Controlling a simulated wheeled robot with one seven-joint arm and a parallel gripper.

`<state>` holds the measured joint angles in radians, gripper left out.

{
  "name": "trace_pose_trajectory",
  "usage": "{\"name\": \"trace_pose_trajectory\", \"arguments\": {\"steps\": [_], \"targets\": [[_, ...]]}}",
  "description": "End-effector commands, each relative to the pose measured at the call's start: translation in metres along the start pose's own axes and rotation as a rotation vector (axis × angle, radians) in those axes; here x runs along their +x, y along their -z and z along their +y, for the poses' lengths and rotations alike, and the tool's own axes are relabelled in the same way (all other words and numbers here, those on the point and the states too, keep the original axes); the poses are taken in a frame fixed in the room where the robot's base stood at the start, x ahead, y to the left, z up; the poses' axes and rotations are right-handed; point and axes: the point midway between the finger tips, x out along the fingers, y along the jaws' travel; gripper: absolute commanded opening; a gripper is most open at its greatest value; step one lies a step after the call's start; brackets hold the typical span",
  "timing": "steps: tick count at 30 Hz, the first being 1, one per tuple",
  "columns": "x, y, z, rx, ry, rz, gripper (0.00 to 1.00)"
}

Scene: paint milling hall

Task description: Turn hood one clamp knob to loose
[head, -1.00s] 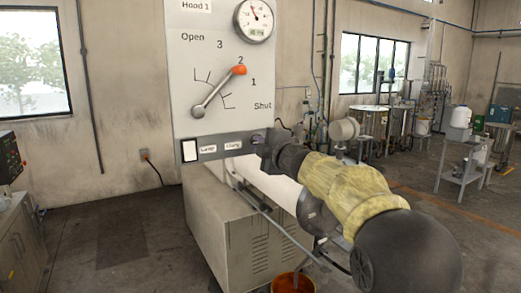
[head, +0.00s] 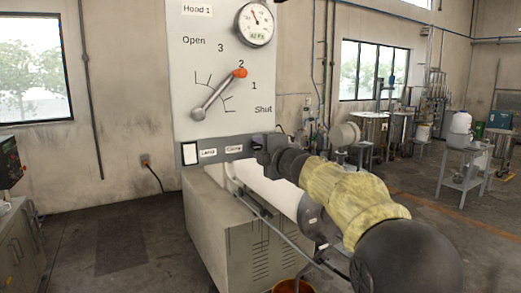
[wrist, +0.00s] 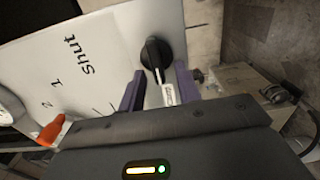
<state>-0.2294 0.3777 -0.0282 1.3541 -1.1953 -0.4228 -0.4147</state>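The hood one clamp knob (wrist: 157,54) is a round black knob on the panel's lower strip, with a pale line on its face. The "Clamp" label shows beside it in the head view (head: 233,149) and between my fingers in the wrist view (wrist: 168,93). My gripper (wrist: 159,86) is open, its two purple fingers apart with nothing held. The knob lies just beyond the fingertips, roughly in line with the gap; I cannot tell whether they touch it. In the head view my gripper (head: 265,150) is at the strip's right end and largely hides the knob.
The grey panel (head: 205,60) carries a lever with an orange tip (head: 240,73), standing by 2, and a round gauge (head: 255,22). A "Lamp" label and white switch (head: 190,154) sit left on the strip. A grey cabinet (head: 240,240) stands below. Open floor lies left.

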Motion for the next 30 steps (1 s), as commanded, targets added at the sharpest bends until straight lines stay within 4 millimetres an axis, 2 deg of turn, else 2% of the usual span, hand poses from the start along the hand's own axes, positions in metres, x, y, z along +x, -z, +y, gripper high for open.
{"name": "trace_pose_trajectory", "arguments": {"steps": [8,14,20,30], "targets": [[-0.001,0.0,0.001,0.002,-0.001,-0.001,0.34],[-0.013,-0.001,0.0,0.002,-0.002,-0.002,0.34],[-0.043,-0.001,-0.001,0.002,-0.003,-0.002,0.34],[-0.105,-0.001,-0.001,0.0,-0.003,-0.003,0.34]]}}
